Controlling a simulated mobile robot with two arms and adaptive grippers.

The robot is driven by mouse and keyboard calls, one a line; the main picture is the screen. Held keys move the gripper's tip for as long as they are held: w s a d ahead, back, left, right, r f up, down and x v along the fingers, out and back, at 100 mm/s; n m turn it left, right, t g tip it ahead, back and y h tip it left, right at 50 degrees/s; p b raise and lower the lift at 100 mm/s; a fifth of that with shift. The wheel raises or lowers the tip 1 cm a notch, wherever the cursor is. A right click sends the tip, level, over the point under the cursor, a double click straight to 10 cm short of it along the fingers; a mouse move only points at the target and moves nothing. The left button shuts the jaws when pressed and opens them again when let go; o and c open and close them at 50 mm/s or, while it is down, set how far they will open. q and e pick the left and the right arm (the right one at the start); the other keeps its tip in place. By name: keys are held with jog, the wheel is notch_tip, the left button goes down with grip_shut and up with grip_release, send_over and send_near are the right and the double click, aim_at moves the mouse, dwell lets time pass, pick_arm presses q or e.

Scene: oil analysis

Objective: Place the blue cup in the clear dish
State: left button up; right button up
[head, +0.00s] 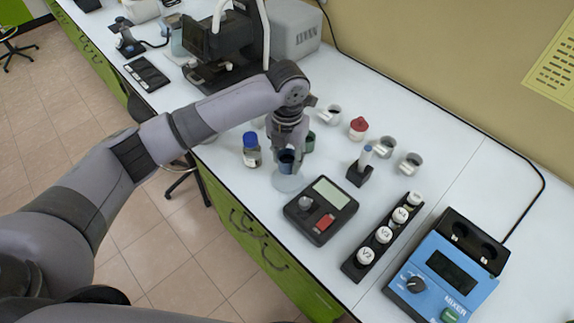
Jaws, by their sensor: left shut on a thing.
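My left gripper (288,149) reaches down over the bench with its arm coming in from the left. It is shut on the blue cup (286,162), which is partly hidden by the fingers. The clear dish (287,183) sits near the bench's front edge, directly under the cup in the picture. The cup overlaps the dish's far part; I cannot tell whether it touches the dish. My right gripper is not in view.
A green cup (309,142) stands just right of the gripper, and a blue-capped bottle (252,150) to its left. A scale (320,209), a vial rack (382,239) and a blue mixer (444,271) stand to the right. A microscope (228,45) is behind.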

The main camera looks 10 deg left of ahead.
aim_at(287, 169)
pick_arm(q)
notch_tip(287, 169, down, 4)
jog(key=shift+f+p, duration=0.1)
jog(key=shift+p, duration=0.25)
jog(key=shift+f, duration=0.3)
jog(key=shift+f, duration=0.1)
jog(key=o, duration=1.1)
jog(key=shift+o, duration=0.2)
notch_tip(287, 169, up, 12)
jog(key=b, duration=0.2)
jog(key=shift+b, duration=0.4)
